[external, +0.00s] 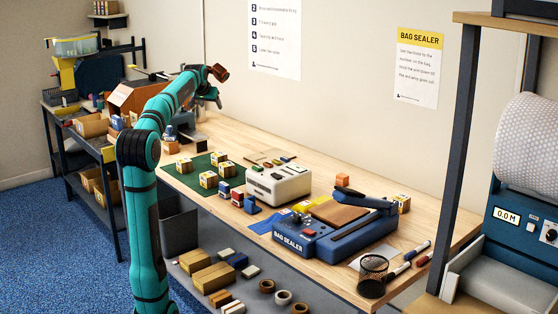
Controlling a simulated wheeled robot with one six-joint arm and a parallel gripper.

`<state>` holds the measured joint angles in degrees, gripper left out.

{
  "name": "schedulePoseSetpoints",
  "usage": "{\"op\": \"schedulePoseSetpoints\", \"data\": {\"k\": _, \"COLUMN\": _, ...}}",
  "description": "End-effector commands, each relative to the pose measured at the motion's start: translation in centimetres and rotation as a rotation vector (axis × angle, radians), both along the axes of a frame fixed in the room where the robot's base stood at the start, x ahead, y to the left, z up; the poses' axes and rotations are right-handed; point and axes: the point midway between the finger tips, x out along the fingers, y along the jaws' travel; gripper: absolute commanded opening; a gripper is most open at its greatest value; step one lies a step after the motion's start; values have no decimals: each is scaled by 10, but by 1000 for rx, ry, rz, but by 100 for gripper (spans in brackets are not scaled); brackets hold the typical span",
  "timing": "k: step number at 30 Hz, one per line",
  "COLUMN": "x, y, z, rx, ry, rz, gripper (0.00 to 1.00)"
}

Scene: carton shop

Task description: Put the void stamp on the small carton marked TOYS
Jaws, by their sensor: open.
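I cannot tell which is the void stamp. My gripper (210,100) is open and empty, raised above the bench's far left end, away from cartons and stamps.
A white device (278,184) stands right of the stamps. The back strip is fairly clear.

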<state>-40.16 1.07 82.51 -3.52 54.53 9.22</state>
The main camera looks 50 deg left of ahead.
Motion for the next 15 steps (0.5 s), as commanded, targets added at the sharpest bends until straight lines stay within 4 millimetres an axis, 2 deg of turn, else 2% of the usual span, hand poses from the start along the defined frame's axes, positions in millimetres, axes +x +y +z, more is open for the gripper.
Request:
{"op": "schedulePoseSetpoints", "data": {"k": 1, "x": -1, "y": -26, "z": 6, "rx": 16, "ry": -22, "rz": -22, "gripper": 68}}
{"op": "schedulePoseSetpoints", "data": {"k": 3, "x": -4, "y": -57, "z": 11, "rx": 37, "ry": -53, "rz": -47, "gripper": 68}}
{"op": "schedulePoseSetpoints", "data": {"k": 8, "x": -16, "y": -125, "z": 20, "rx": 81, "ry": -128, "rz": -107, "gripper": 68}}
{"op": "schedulePoseSetpoints", "data": {"k": 15, "x": -46, "y": -221, "z": 24, "rx": 133, "ry": -248, "rz": -198, "gripper": 68}}
